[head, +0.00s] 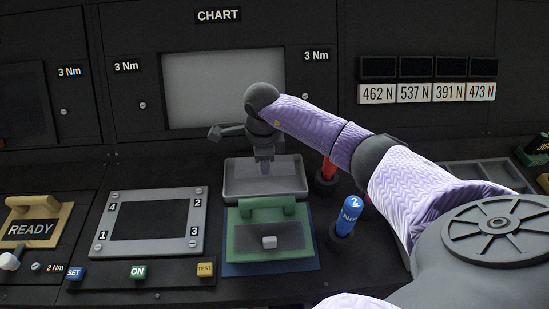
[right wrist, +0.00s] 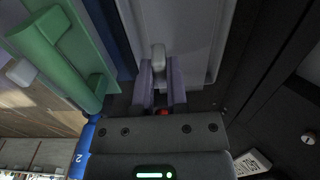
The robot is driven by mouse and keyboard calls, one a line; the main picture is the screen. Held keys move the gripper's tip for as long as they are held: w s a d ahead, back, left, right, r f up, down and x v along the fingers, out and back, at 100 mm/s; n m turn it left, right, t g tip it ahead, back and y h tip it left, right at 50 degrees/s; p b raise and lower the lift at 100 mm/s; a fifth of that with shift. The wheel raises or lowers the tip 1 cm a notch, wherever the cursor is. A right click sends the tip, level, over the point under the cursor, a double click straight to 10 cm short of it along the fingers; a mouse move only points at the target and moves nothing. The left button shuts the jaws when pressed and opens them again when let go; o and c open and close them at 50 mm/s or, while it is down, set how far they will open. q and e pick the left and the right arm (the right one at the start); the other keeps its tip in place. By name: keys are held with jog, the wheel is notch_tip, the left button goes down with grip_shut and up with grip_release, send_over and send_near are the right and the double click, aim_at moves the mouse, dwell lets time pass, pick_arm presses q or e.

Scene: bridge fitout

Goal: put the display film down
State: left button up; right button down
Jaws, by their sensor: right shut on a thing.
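My right gripper (head: 265,167) points down over a shallow grey tray (head: 232,192). In the right wrist view, my right gripper (right wrist: 160,82) is shut on a small pale tab (right wrist: 158,54). A light grey flat surface (right wrist: 195,38) lies just beyond the fingers. I cannot tell whether this is the display film or the tray floor. The film's outline does not show clearly in either view. My left gripper is not in view.
A green handled block (head: 240,251) with a white knob sits in front of the tray. A blue driver (head: 346,217) marked 2 and a red-handled tool (head: 328,169) stand to its right. A grey-framed panel (head: 194,240) lies to the left. The CHART screen (head: 215,85) is behind.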

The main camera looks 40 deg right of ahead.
notch_tip(320, 180, down, 6)
jog(key=shift+r+b, duration=0.25)
jog(key=shift+b, duration=0.45)
jog(key=shift+r, duration=0.15)
jog(key=c, duration=0.7)
grip_release()
jog(key=shift+o, duration=0.2)
notch_tip(320, 180, up, 11)
jog(key=p, duration=0.3)
jog(key=shift+w+r, duration=0.1)
jog(key=shift+r, duration=0.45)
